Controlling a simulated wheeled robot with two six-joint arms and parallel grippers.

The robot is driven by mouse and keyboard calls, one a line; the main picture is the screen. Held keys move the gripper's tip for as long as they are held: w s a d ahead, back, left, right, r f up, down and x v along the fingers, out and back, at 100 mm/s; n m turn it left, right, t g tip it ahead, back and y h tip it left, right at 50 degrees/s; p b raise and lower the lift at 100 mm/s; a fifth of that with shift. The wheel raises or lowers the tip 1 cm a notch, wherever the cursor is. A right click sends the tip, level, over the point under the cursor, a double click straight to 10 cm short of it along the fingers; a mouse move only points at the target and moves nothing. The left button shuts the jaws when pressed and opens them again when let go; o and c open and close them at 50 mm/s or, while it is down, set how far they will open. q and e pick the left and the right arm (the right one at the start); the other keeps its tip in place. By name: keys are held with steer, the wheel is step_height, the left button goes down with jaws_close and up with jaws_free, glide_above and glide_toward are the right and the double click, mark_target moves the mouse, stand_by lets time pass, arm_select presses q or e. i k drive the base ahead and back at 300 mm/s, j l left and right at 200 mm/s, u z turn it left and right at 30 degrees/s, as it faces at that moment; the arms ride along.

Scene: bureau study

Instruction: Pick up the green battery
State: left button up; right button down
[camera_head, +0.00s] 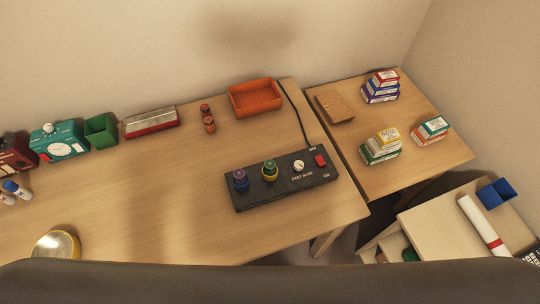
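Neither of my grippers is in view.
Red cylinders (208,124), an orange tray (255,98), a red-grey box (150,122), a green bin (100,131) and a teal clock device (58,142) line the desk's back. A round brass object (56,246) sits front left. The middle-left desk (120,205) is clear.

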mark_target(269, 164)
steer(key=k+z, duration=0.65)
steer(key=z, duration=0.3)
steer(key=k+l+z, duration=0.25)
steer(key=z, duration=0.2)
steer(key=k, duration=0.05)
